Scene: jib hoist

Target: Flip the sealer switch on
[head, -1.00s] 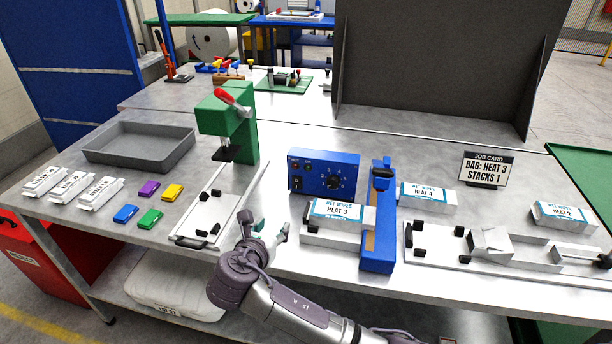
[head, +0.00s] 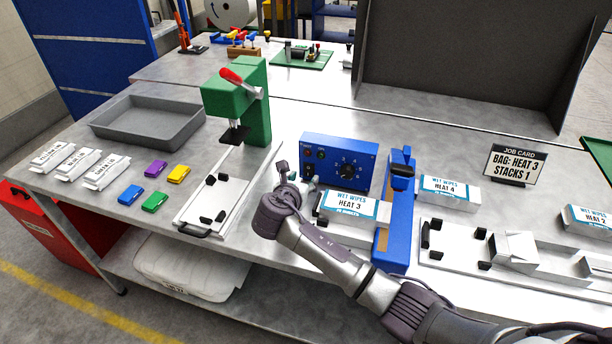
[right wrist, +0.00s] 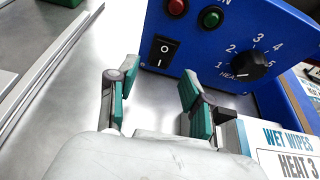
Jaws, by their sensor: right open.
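The blue sealer control box (head: 343,160) stands on the metal bench in the head view. In the right wrist view its front shows the black rocker switch (right wrist: 162,52), marked I and O, below a red lamp and a green lamp. The heat knob (right wrist: 251,66) is to the right of the switch. My right gripper (right wrist: 155,95) is open and empty in front of the box, its two fingers apart, with the switch ahead between them. The fingers look short of touching the box. In the head view the gripper (head: 284,172) is just left of the box. My left gripper is out of view.
A wet wipes pack marked HEAT 3 (head: 350,207) and the blue sealer bar (head: 397,222) are close right of my gripper. The green press (head: 237,100) and its white fixture (head: 214,196) stand to the left. Bare bench lies between fixture and box.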

